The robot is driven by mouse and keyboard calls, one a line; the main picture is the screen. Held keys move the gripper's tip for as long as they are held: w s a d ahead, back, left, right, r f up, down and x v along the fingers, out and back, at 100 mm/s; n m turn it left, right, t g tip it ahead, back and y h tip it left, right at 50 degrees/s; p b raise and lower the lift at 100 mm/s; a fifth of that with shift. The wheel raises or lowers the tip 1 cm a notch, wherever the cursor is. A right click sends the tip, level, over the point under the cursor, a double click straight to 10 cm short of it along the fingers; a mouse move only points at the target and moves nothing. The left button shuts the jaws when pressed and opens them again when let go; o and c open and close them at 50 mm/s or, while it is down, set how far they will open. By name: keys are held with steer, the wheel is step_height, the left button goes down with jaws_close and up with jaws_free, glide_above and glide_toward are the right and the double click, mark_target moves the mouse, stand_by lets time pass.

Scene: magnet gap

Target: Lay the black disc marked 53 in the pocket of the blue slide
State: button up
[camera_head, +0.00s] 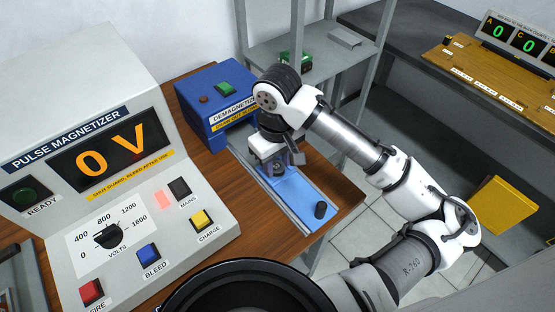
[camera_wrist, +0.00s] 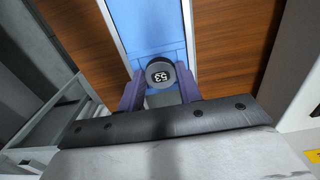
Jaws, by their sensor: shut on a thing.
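The black disc marked 53 (camera_wrist: 160,70) is between the two purple-grey fingers of my gripper (camera_wrist: 161,78) in the wrist view, its number facing the camera. My gripper is shut on it. The blue slide (camera_head: 303,194) lies in a metal track in front of the demagnetizer, with a black knob (camera_head: 320,210) at its near end. In the head view my gripper (camera_head: 285,162) is over the slide's far part. The slide also shows under the disc in the wrist view (camera_wrist: 150,30). I cannot tell whether the disc touches the slide, and the pocket is not clearly visible.
The blue demagnetizer box (camera_head: 215,100) stands behind the slide on the wooden table (camera_head: 180,90). The pulse magnetizer (camera_head: 105,150), reading 0 V, stands to the left. A grey shelf (camera_head: 330,50) stands behind. A wooden board with number displays (camera_head: 500,75) is at the far right.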

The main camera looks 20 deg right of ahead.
steer(key=shift+f, duration=0.1)
steer(key=o, duration=1)
steer(key=c, duration=0.5)
step_height(320, 180, up, 5)
steer(key=p, duration=0.4)
steer(key=shift+f, duration=0.2)
steer(key=o, duration=0.5)
